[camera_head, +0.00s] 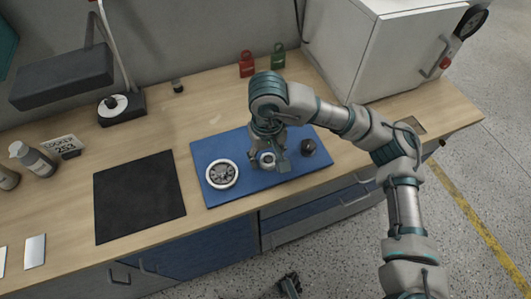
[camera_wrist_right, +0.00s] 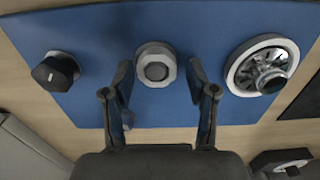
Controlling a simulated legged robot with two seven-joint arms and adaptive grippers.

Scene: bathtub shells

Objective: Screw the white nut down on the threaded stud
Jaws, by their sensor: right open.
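The white nut (camera_head: 267,159) sits on the blue mat, around what looks like the top of the stud. In the right wrist view the pale nut (camera_wrist_right: 155,53) rings a grey round centre (camera_wrist_right: 156,71); how far down it sits cannot be told. My right gripper (camera_head: 273,157) is above it, pointing down. In the wrist view the fingers of my right gripper (camera_wrist_right: 160,80) are apart, one to each side of the nut, with gaps showing. A dark shape at the bottom edge of the head view, likely my left gripper (camera_head: 289,285), is cut off.
On the blue mat (camera_head: 205,145), a white-rimmed wheel (camera_head: 222,174) lies left and a black knob (camera_head: 308,147) right. A black pad (camera_head: 138,197) lies farther left.

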